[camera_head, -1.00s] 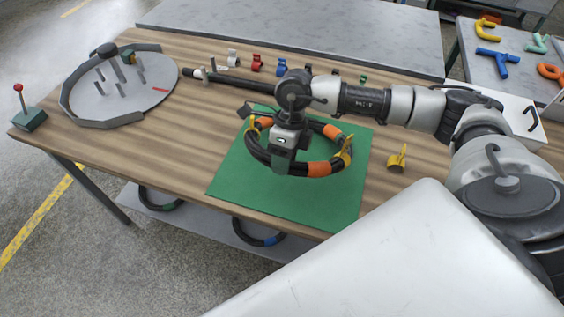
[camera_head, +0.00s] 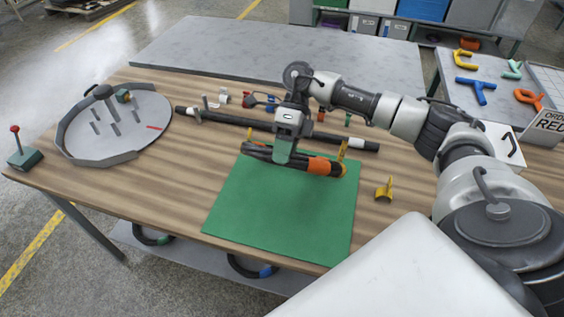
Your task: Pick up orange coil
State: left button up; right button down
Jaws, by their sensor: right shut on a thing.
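The orange coil (camera_head: 320,166) is a black hose ring with orange bands and yellow clips. It shows nearly edge-on above the far part of the green mat (camera_head: 285,215). My right gripper (camera_head: 284,152) points down over the coil's near side, left of the orange band, and is shut on it. The fingertips are partly hidden against the dark hose. My left gripper is not in view.
A long black rod (camera_head: 240,122) lies behind the coil. A yellow clip (camera_head: 384,188) stands right of the mat. A round grey tray with pegs (camera_head: 68,138) and a red-knobbed box (camera_head: 24,158) are at left. The mat's near part is clear.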

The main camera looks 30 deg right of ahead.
jog(key=shift+r+p, duration=1.35)
jog(key=shift+r, duration=1.65)
